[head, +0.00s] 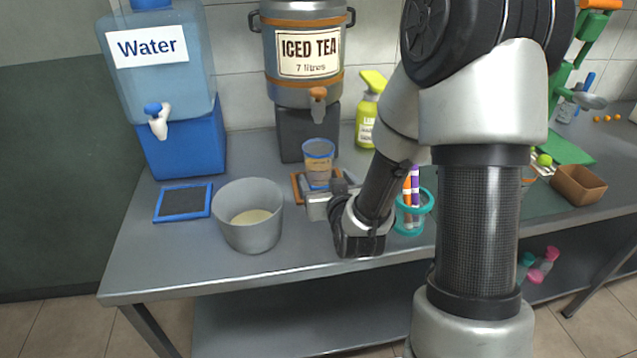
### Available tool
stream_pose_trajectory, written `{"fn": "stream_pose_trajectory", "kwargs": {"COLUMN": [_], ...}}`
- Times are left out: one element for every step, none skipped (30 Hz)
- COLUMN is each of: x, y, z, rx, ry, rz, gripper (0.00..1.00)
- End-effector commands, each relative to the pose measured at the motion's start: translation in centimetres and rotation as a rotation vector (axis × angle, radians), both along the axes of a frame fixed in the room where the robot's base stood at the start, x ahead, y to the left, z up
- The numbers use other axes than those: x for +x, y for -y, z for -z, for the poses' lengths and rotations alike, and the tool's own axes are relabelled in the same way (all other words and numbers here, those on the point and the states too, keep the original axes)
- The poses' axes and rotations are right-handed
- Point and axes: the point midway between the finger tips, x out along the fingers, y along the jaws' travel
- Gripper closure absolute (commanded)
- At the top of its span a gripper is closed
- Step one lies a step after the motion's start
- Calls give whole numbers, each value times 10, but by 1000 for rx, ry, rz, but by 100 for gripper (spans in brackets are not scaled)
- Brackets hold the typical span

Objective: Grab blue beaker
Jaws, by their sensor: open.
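The blue beaker (318,161) is a clear cup with a blue rim. The gripper is open. The beaker's base and part of the fingers are hard to make out, and I cannot tell whether they touch.
A grey pot (247,230) stands close on the left. Behind are the iced tea dispenser (305,85), a yellow-green spray bottle (367,118) and a water dispenser (160,75). The counter's (170,265) front left is clear.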

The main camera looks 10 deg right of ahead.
Motion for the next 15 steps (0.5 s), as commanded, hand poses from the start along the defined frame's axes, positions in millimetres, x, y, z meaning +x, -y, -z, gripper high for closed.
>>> {"fn": "stream_pose_trajectory", "kwargs": {"x": [8, 10, 13, 15, 16, 18, 20, 23, 28, 33, 38, 44, 49, 52, 57], "y": [0, 0, 0, 0, 0, 0, -1, -1, -2, -3, -4, -5, -6, -6, -5], "z": [1, 2, 3, 3, 3, 4, 5, 5, 6, 8, 9, 10, 11, 12, 14], "rx": [2, 1, 1, 1, 1, 1, 1, 1, 2, 2, 3, 2, 1, 1, 1], "ry": [-1, -1, -1, -2, -2, -2, -2, -1, 0, 0, 0, -1, 0, -1, -2], "rz": [1, 0, 0, 0, 0, 0, 0, 0, 1, 1, 0, 0, -1, 0, 0], "gripper": [26, 26, 26, 26, 26, 26, 26, 26, 26, 26, 26, 26, 26, 26, 26]}}
